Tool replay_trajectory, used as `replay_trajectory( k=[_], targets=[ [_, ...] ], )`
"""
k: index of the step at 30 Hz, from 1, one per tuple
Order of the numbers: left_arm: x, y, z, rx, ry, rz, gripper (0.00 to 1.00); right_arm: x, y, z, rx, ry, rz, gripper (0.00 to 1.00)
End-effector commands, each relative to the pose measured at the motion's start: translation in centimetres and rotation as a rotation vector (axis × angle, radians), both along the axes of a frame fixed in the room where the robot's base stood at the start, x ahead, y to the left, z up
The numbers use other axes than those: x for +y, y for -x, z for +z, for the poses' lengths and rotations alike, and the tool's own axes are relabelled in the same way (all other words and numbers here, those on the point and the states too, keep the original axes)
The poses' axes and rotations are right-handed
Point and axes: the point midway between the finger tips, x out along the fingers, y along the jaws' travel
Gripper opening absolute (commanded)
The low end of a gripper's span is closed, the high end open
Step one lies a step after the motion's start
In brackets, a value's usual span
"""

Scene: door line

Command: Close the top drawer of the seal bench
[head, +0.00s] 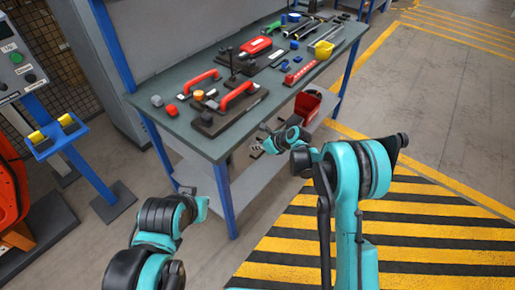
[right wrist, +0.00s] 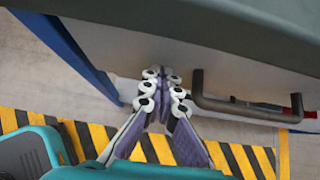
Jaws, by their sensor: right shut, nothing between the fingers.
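The seal bench is a workbench with a dark green top (head: 185,120) and blue legs. Below its right front part, a grey drawer (head: 322,112) stands open, with red things (head: 307,104) inside. My right arm partly hides it. My right gripper (head: 257,148) is shut and empty, low at the bench's front, left of the drawer. In the right wrist view its closed fingertips (right wrist: 163,76) are close to a pale panel, just left of a dark bar handle (right wrist: 245,111); I cannot tell whether they touch. My left arm shows at lower left; its fingers are out of view.
A blue stand (head: 62,138) is at left. Yellow-black striped floor (head: 410,225) lies at right front.

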Motion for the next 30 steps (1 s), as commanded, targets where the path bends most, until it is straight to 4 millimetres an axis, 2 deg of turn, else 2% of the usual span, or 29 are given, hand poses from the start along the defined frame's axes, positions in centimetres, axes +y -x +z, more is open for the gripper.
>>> replay_trajectory(
  k=[6,15,26,30],
  targets=[
    [0.0,0.0,0.0,0.000,0.000,0.000,0.00,0.4,-0.3,0.0,0.000,0.000,0.001,0.00],
    [0.0,0.0,0.2,0.000,0.000,0.000,0.00,4.3,-2.8,0.0,-0.001,-0.001,0.001,0.00],
    [0.0,0.0,0.1,0.000,0.000,0.000,0.00,4.5,-3.0,0.1,-0.003,-0.005,-0.001,0.00],
    [0.0,0.0,0.0,0.000,0.000,0.000,0.00,3.6,-2.9,0.1,-0.002,-0.005,-0.002,0.00]
  ],
)
